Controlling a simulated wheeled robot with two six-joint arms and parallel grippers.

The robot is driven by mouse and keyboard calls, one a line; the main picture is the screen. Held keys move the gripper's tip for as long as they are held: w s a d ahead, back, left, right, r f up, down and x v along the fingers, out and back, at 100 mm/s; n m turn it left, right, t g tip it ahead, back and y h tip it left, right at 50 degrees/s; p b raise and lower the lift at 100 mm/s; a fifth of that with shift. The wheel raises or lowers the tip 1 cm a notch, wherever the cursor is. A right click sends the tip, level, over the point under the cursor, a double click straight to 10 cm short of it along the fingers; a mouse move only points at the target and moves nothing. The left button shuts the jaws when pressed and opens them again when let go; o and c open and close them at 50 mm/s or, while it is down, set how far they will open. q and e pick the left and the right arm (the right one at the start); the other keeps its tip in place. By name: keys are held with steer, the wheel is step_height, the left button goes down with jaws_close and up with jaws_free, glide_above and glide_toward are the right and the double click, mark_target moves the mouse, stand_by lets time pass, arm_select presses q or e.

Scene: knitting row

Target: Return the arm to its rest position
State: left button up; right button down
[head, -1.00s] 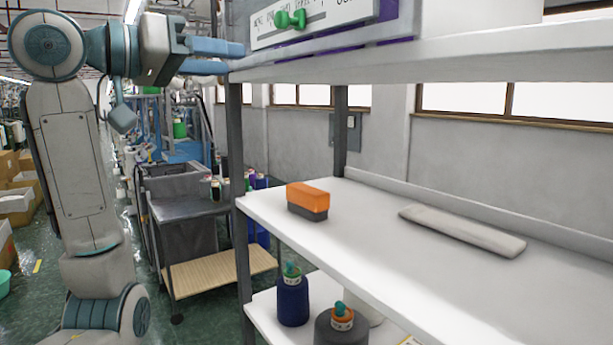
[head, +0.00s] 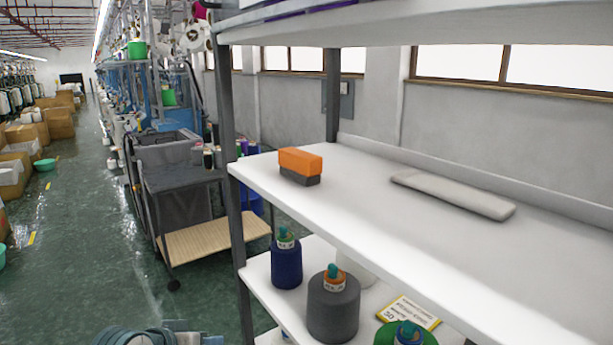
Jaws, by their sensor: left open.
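My right gripper is not in view.
A white shelf rack (head: 330,213) fills the right side, with an orange and grey block (head: 300,163) and a flat grey bar (head: 452,194) on it. Yarn cones (head: 333,310) stand on the lower shelf. A grey cart (head: 185,180) stands behind.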

arm_select(q)
steer(key=s+a+f+g+y, duration=0.3)
steer(key=s+f, duration=0.6)
steer(key=s, duration=0.6)
steer(key=s+a+f+g+y, duration=0.25)
steer(key=s+f, duration=0.65)
steer(key=s, duration=0.5)
steer(key=a+f+g, duration=0.1)
steer(key=a+f, duration=0.2)
steer(key=f, duration=2.7)
steer(key=s+a+f+g, duration=0.1)
steer(key=s+f, duration=1.7)
steer(key=f, duration=0.1)
steer(key=shift+s+a+f+h, duration=0.3)
steer(key=shift+a+f+h, duration=0.05)
